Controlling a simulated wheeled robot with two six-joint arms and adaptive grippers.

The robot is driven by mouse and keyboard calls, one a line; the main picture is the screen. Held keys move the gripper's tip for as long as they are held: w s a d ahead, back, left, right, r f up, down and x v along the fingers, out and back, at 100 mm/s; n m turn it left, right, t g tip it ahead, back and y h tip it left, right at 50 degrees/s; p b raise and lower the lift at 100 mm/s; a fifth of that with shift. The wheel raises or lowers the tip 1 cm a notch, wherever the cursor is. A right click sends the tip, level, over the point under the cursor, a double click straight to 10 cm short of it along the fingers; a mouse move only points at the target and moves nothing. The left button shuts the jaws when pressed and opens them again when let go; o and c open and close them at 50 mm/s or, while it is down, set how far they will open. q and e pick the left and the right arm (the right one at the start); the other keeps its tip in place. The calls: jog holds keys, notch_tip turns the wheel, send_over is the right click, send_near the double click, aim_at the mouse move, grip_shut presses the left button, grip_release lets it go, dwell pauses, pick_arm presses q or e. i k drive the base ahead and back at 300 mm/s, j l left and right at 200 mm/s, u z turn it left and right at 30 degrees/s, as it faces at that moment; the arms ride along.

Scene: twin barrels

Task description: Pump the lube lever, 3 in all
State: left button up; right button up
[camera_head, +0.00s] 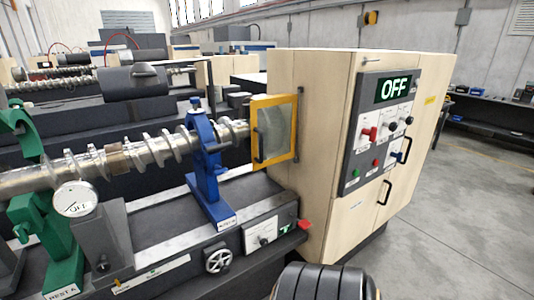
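The lube lever cannot be picked out for certain. A cream machine cabinet (310,110) carries a dark control panel (360,155) with a lit OFF display (392,89). On the panel are a red lever handle (369,133), a black knob (393,125) and a blue handle (396,156). A red part (304,224) sticks out at the right end of the machine bed, beside the cabinet. A black handwheel (218,260) and a small white-faced plate (261,237) are on the bed's front. Neither of my grippers is in view.
A long screw shaft (150,152) runs through a green rest (50,235) and a blue rest (207,170) toward a yellow-framed guard (273,130). A dial gauge (75,199) stands near the green rest. The floor (450,220) right of the cabinet is clear.

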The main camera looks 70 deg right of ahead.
aim_at(305, 225)
jog(key=z, duration=2.55)
